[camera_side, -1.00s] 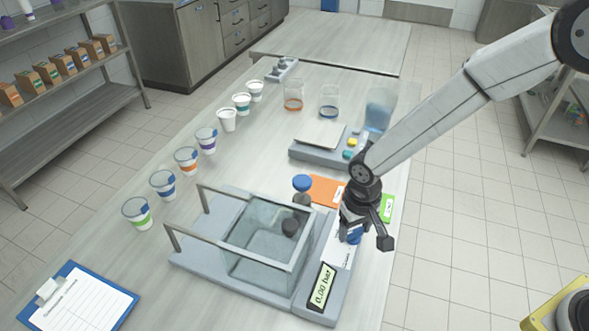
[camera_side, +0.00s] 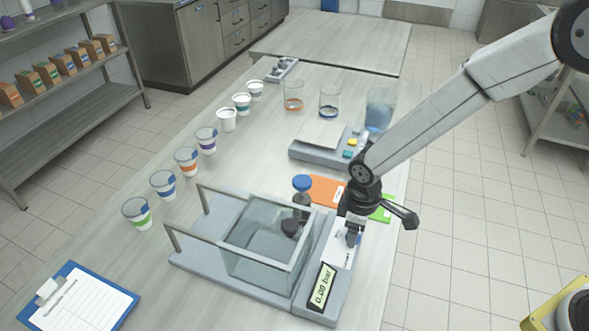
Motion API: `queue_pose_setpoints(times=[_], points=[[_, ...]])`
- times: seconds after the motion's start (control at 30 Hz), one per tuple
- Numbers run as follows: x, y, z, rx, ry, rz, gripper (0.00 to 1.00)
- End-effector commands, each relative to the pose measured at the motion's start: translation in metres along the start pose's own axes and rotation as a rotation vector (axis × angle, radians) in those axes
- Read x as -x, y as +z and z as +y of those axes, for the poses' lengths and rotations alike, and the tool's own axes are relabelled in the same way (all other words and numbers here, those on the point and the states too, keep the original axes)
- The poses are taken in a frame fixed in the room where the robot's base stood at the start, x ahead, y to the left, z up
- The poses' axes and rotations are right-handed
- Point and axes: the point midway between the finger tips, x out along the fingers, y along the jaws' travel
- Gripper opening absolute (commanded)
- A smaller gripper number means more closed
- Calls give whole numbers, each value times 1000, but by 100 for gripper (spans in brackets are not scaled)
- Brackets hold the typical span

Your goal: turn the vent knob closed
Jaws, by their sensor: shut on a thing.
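The vent knob (camera_side: 358,239) is a small blue knob on the white panel (camera_side: 343,254) at the right of the chamber unit. Only a sliver of its blue shows, as my gripper covers most of it. My gripper (camera_side: 353,238) points down and is shut on the knob. How far the knob is turned is hidden.
The clear chamber (camera_side: 265,262) with a grey rail frame (camera_side: 181,241) stands left of the panel. A blue-topped post (camera_side: 301,183) rises close to my gripper. The display (camera_side: 322,286) reads 0.00 bar. Orange (camera_side: 324,190) and green (camera_side: 382,214) cards lie behind.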

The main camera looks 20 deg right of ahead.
Motion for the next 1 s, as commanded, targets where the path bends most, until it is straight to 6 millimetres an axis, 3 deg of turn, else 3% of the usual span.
queue_pose_setpoints(times=[0.5, 0.53, 0.6, 0.63, 1.0], points=[[0, 0, 0, 31, 1, 0, 9], [0, 0, 0, 31, 1, 0, 74], [0, 0, 0, 30, 1, 0, 96], [0, 0, 0, 30, 1, 0, 100], [3, 0, 0, 27, 1, 1, 100]])
